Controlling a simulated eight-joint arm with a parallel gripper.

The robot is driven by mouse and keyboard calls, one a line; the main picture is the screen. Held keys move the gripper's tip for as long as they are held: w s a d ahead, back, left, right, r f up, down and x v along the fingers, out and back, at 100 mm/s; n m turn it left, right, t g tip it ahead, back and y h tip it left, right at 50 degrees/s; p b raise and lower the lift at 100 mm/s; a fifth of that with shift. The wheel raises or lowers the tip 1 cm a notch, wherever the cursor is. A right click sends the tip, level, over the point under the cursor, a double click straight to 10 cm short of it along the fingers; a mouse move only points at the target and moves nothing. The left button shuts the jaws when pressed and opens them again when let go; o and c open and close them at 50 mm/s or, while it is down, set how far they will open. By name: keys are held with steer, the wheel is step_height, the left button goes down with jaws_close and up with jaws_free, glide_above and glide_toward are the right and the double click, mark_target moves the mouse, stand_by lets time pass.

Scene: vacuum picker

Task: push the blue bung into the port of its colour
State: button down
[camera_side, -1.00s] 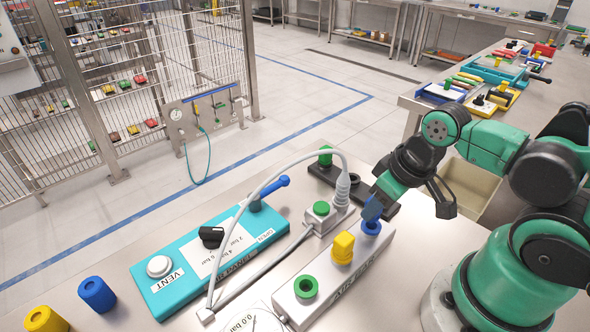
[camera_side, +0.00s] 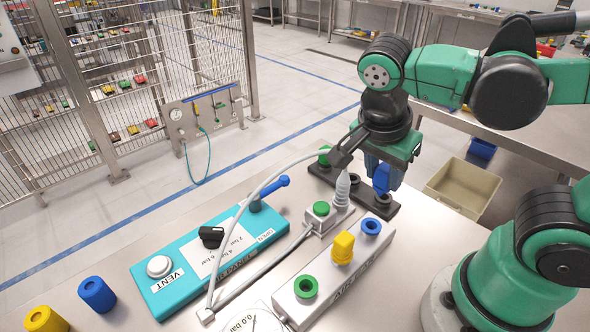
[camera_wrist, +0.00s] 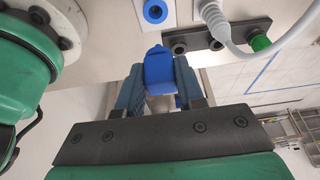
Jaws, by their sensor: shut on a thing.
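My gripper (camera_side: 384,186) is shut on the blue bung (camera_side: 381,177), above the right end of the dark rack. In the wrist view the blue bung (camera_wrist: 158,72) sits between the two fingers of my gripper (camera_wrist: 160,88). The blue port (camera_side: 371,227) is the far right ring on the pale air feed block (camera_side: 340,290) and looks empty. It also shows in the wrist view (camera_wrist: 155,11), beyond the bung's end and clear of it. The yellow port holds a yellow bung (camera_side: 343,247). The green port (camera_side: 306,287) is open.
The dark rack (camera_side: 368,196) holds a green bung (camera_side: 325,155) and has empty holes. A grey hose and plug (camera_side: 342,187) stand close left of my gripper. A turquoise panel (camera_side: 205,262) lies left. A beige bin (camera_side: 462,188) is at right.

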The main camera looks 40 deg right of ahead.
steer(key=shift+f, duration=2.9)
steer(key=c, duration=1.3)
jaws_free()
jaws_close()
steer(key=shift+f, duration=1.2)
steer(key=o, duration=0.8)
jaws_free()
steer(key=shift+o, duration=0.2)
steer(key=shift+r, duration=0.1)
